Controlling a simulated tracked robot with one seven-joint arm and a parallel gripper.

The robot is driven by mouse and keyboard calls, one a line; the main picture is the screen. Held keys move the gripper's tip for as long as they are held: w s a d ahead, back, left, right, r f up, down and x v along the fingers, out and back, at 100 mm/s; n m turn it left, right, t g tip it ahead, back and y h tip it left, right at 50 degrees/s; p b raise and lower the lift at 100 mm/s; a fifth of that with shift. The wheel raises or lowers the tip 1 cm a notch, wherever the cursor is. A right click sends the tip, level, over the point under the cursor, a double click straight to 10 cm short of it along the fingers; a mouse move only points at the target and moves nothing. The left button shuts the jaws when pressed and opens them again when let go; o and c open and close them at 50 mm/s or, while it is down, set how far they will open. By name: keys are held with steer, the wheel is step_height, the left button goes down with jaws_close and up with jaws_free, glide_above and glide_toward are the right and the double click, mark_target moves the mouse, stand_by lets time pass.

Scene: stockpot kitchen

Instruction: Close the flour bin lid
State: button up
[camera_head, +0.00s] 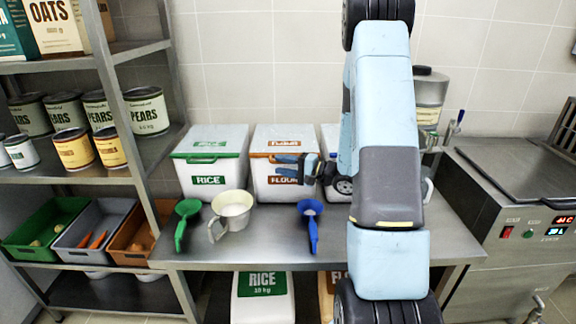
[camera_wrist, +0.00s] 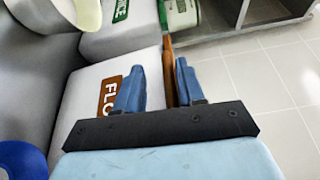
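The white flour bin (camera_head: 265,188) stands on the steel counter, with a FLOUR label (camera_head: 290,181) on its front and orange trim. Its pale lid (camera_head: 268,135) lies over the top; I cannot tell if it is fully shut. My gripper (camera_head: 284,166) is at the bin's upper front, its blue fingers pointing left and spaced apart. In the wrist view, my gripper (camera_wrist: 158,85) shows an orange-brown strip (camera_wrist: 169,65) in the gap between the fingers. The FLOUR label (camera_wrist: 107,97) is beside the left finger. Whether the fingers touch the trim cannot be told.
The white rice bin (camera_head: 212,172) stands left of it; another bin (camera_head: 329,135) is partly hidden by my arm. A green scoop (camera_head: 183,222), a cream jug (camera_head: 233,213) and a blue scoop (camera_head: 312,225) are on the counter (camera_head: 270,248). A shelf rack (camera_head: 150,60) stands left.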

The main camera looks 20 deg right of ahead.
steer(key=shift+r, duration=0.1)
steer(key=shift+s+d, duration=0.1)
steer(key=shift+d, duration=0.15)
steer(key=v, duration=1.3)
steer(key=shift+s, duration=0.15)
